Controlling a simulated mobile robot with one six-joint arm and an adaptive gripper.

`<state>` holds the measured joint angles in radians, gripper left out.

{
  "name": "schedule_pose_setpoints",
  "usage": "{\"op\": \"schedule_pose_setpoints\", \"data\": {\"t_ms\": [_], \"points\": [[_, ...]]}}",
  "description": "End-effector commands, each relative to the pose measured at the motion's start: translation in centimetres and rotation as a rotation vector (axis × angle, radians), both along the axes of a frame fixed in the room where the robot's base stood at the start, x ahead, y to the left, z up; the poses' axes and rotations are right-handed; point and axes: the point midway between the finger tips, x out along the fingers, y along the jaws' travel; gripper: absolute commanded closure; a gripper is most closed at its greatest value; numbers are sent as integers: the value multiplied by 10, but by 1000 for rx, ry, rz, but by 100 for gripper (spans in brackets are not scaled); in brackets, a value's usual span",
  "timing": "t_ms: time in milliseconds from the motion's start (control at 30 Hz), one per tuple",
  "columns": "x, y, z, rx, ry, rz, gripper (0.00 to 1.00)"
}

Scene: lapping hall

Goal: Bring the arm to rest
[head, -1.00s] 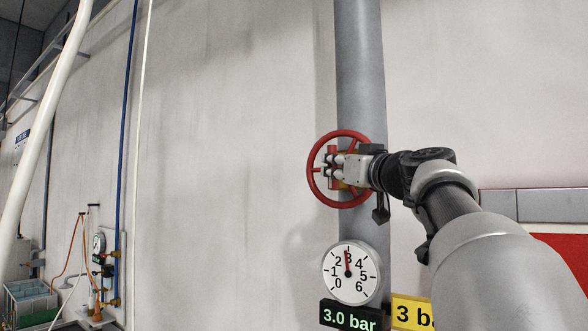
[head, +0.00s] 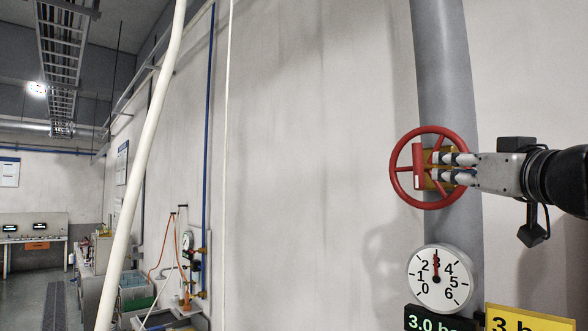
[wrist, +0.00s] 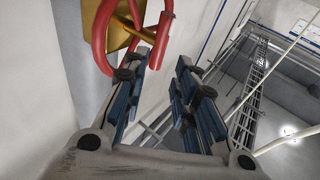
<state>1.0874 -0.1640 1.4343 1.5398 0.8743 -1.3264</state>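My gripper (head: 438,170) reaches in from the right in the head view, its fingers in front of the red handwheel (head: 396,184).
The grey pipe (head: 445,75) runs up the wall behind the handwheel. A yellow sign (head: 530,318) is at lower right. A white slanted pipe (head: 145,165) and a small bench with hoses (head: 170,290) stand left. Open hall floor (head: 40,285) lies far left.

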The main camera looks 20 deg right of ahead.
Motion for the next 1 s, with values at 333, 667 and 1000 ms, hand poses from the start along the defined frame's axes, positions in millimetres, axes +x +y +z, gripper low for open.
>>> {"op": "schedule_pose_setpoints", "data": {"t_ms": [333, 667, 1000], "points": [[-22, 5, -4, 1, 0, 0, 74], [-22, 4, -4, 1, 0, 1, 74], [21, 15, -111, 170, 185, 71, 74]]}}
